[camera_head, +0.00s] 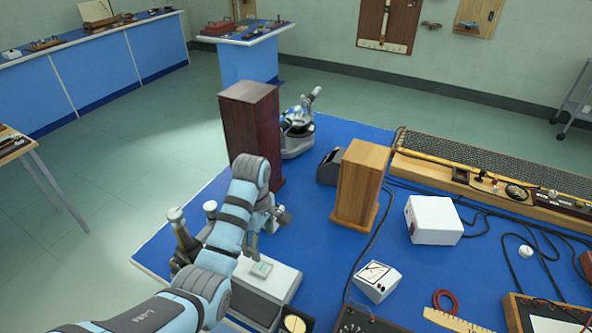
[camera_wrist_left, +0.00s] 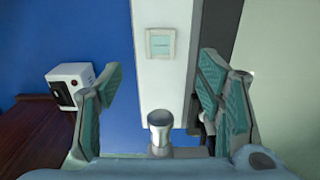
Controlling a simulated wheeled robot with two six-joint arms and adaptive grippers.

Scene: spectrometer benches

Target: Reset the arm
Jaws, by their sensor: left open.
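My left arm comes in from the lower left in the head view, and its left gripper (camera_head: 266,226) hangs over the blue bench (camera_head: 310,240). In the left wrist view the two teal-padded fingers of this gripper (camera_wrist_left: 160,98) stand wide apart with nothing held between them. A light grey instrument box (camera_head: 285,283) lies below the gripper, with a small pale green square plate (camera_head: 262,269) on top. The plate also shows in the left wrist view (camera_wrist_left: 160,43), beyond the fingertips. A metal cylinder (camera_wrist_left: 160,127) shows low between the fingers. My right gripper is out of view.
A dark wooden block (camera_head: 249,125) and a lighter wooden block (camera_head: 360,182) stand upright beyond the gripper. A white box (camera_head: 433,220), a small white meter (camera_head: 376,281) and loose black cables lie to the right. Blue bench between the blocks and meter is partly clear.

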